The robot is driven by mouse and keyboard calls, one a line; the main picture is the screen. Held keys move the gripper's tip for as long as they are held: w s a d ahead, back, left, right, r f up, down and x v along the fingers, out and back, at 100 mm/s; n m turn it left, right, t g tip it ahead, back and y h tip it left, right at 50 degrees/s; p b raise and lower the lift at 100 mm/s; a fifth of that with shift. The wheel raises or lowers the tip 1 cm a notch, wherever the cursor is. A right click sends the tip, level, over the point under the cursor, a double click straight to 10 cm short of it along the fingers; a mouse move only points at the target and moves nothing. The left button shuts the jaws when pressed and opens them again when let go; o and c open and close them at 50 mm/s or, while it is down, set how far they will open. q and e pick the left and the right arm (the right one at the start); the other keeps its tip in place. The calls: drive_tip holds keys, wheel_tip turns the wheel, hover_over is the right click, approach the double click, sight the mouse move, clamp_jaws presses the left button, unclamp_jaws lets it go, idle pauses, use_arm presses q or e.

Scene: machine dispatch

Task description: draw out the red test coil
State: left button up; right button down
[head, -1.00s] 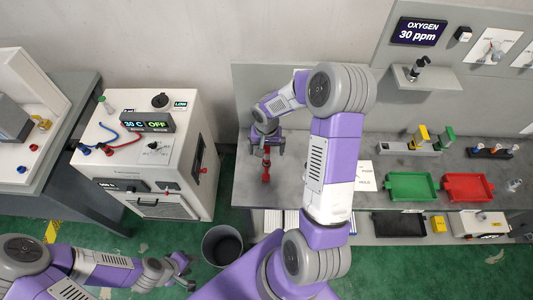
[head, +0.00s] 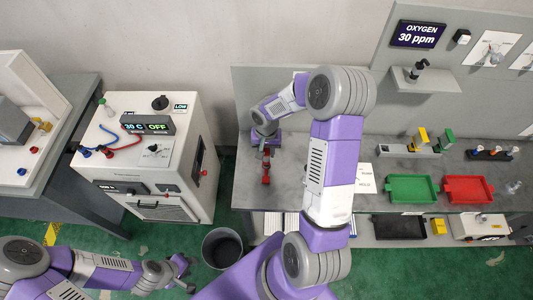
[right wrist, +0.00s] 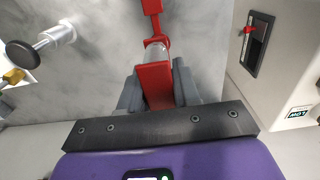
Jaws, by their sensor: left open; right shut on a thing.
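The red test coil (head: 266,171) is at the left end of the grey bench, below my right gripper in the head view. In the right wrist view it has a red block (right wrist: 156,88) between the fingers, a short pale cylinder (right wrist: 154,50) beyond it and another red part (right wrist: 152,8) at the top edge. My right gripper (head: 265,149) is shut on the red block, with a dark finger on each side of it (right wrist: 157,92). What holds the coil's far end cannot be made out. My left gripper (head: 188,275) is open and empty, low over the floor.
A white machine (head: 150,150) with a 30 C OFF display stands left of the bench. A grey bin (head: 222,248) is on the floor between. A green tray (head: 412,189) and a red tray (head: 468,190) lie further right on the bench. A black-knobbed plunger (right wrist: 40,45) shows in the right wrist view.

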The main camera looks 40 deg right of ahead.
drive_tip(key=shift+r+p, duration=3.1)
drive_tip(key=shift+r, duration=1.85)
